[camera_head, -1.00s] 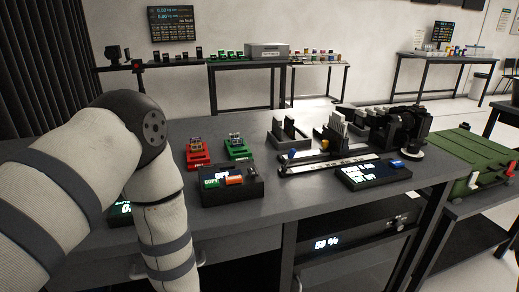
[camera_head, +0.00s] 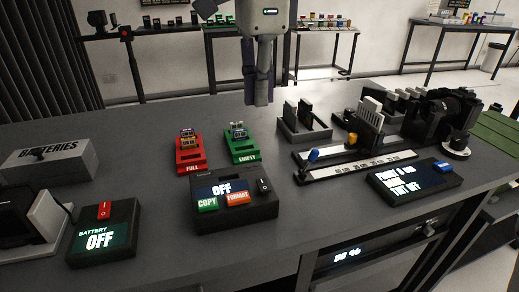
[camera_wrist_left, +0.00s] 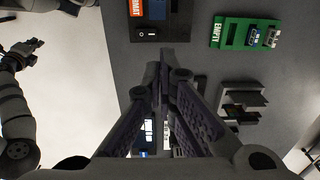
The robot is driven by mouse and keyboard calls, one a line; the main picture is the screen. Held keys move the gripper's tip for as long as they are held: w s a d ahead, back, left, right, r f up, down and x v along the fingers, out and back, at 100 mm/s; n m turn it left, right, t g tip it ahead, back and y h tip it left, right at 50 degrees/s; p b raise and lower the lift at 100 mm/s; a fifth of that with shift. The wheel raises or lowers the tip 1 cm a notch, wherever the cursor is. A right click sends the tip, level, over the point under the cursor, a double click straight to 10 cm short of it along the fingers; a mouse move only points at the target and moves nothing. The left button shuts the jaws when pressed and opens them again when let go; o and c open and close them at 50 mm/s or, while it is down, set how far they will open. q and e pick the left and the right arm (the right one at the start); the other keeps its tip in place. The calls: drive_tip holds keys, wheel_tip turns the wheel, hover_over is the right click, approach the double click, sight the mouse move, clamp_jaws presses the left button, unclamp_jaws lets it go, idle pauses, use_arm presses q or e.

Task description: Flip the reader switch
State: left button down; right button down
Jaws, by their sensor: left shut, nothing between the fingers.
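The reader (camera_head: 235,212) is a black box near the front of the table, with a screen reading OFF and green COPY and orange FORMAT buttons. Its black rocker switch (camera_head: 263,185) sits at the right of the screen. The switch also shows at the top of the left wrist view (camera_wrist_left: 147,34). My left gripper (camera_head: 258,103) points down, shut and empty, appearing above and behind the reader in the head view. In the left wrist view its fingertips (camera_wrist_left: 163,54) appear just below the reader's edge. What looks like my right gripper (camera_wrist_left: 25,52) is small at the left; its jaws are unclear.
A red FULL holder (camera_head: 190,155) and a green EMPTY holder (camera_head: 240,145) stand behind the reader. A battery box (camera_head: 100,240) with a red switch is at left. A slotted block (camera_head: 303,128) and a ruler device (camera_head: 360,165) are at right.

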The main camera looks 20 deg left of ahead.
use_arm(q)
approach(263, 186)
drive_tip(key=f, duration=0.2)
drive_tip(key=w+f, duration=0.1)
drive_tip(key=f, duration=0.1)
drive_tip(key=w+a+f, duration=0.1)
drive_tip(key=f, duration=0.2)
drive_tip(key=shift+a, duration=0.1)
drive_tip(key=shift+w, duration=0.1)
